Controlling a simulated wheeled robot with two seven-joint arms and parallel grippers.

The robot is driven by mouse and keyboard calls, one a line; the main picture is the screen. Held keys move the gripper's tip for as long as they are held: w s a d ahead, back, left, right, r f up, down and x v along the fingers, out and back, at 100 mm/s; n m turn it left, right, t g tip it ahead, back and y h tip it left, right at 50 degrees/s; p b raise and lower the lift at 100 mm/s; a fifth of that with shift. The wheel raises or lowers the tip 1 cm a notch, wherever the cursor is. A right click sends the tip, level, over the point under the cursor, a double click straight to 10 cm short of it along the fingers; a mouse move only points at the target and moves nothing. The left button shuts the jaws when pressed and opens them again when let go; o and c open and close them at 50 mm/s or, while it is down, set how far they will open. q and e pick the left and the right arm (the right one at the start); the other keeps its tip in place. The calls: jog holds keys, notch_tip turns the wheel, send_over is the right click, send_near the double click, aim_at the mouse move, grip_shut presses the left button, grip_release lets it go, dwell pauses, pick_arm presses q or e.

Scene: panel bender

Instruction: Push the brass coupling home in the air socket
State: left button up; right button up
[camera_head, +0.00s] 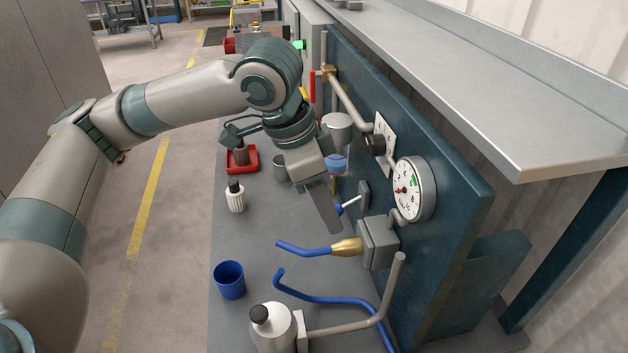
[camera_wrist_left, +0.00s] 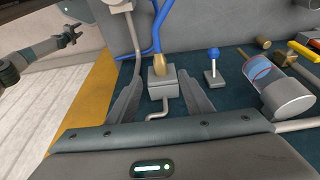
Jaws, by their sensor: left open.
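The brass coupling (camera_head: 347,247) sits on the end of a blue hose (camera_head: 303,250), with its front against the grey air socket block (camera_head: 380,243) on the panel. How deep it sits in the socket I cannot tell. In the left wrist view the coupling (camera_wrist_left: 159,63) stands upright in the picture above the socket block (camera_wrist_left: 163,83). My left gripper (camera_head: 328,212) is open and empty, above and beyond the coupling. In the left wrist view its fingers (camera_wrist_left: 158,100) lie either side of the block, apart from it. What seems to be my right arm's end (camera_wrist_left: 72,35) shows small there.
A pressure gauge (camera_head: 414,188), a blue-knobbed lever (camera_head: 348,204) and a filter bowl (camera_head: 336,163) crowd the panel (camera_head: 455,215). A second blue hose (camera_head: 330,298) runs below.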

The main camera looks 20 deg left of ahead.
pick_arm(q)
jog(key=b+v, duration=0.1)
jog(key=v, duration=0.5)
jog(key=shift+r, duration=0.2)
jog(key=shift+s+a, duration=0.1)
jog(key=shift+s, duration=0.05)
